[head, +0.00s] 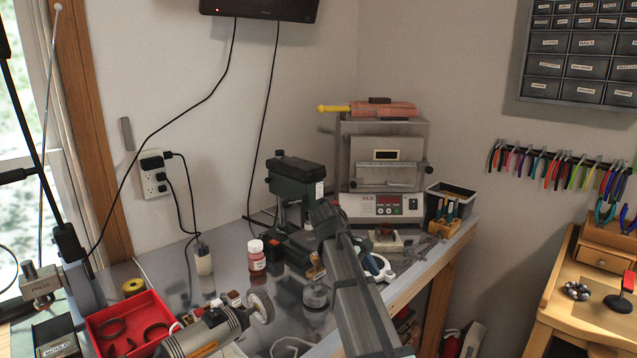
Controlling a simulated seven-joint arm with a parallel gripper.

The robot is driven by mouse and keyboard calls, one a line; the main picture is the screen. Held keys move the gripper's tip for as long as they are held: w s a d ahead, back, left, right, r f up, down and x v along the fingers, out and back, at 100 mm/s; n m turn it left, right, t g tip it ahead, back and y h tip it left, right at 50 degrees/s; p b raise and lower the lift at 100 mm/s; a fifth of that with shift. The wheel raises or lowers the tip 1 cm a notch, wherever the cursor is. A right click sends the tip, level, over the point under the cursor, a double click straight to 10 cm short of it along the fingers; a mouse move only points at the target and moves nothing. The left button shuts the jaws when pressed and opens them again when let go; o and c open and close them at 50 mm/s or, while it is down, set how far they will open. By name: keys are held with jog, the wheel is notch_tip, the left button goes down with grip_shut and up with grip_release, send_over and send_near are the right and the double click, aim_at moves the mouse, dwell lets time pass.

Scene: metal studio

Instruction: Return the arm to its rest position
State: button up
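A long dark grey link of my arm runs from the bottom centre of the head view up to the middle of the bench. Its far end is in front of the small green drill press (290,190). I cannot make out any gripper fingers, so whether my gripper is open, shut or holding something does not show. The link hides part of the bench behind it.
The metal bench (225,265) is crowded. A red tray (125,325), a bench motor with a wheel (205,335), a red-labelled bottle (257,257) and a small kiln (385,160) stand around the arm. A wooden bench (570,315) is at right.

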jog(key=s+d+f+m+g, duration=0.4)
jog(key=s+d+f, duration=1)
jog(key=s+f, duration=0.35)
jog(key=s+a+f+m+y, duration=0.15)
jog(key=s+f, duration=0.35)
jog(key=f, duration=0.7)
jog(key=s+a+f+m+y, duration=0.15)
jog(key=s+f, duration=0.45)
jog(key=f, duration=0.6)
jog(key=s+a+f+m+y, duration=0.1)
jog(key=s+a+f, duration=0.2)
jog(key=s+f, duration=0.4)
jog(key=s+a+f+m+g+y, duration=0.1)
jog(key=s+a+f+m+y, duration=0.1)
jog(key=s+f, duration=0.6)
jog(key=s, duration=0.3)
jog(key=shift+a+m+g, duration=0.3)
jog(key=shift+a, duration=0.1)
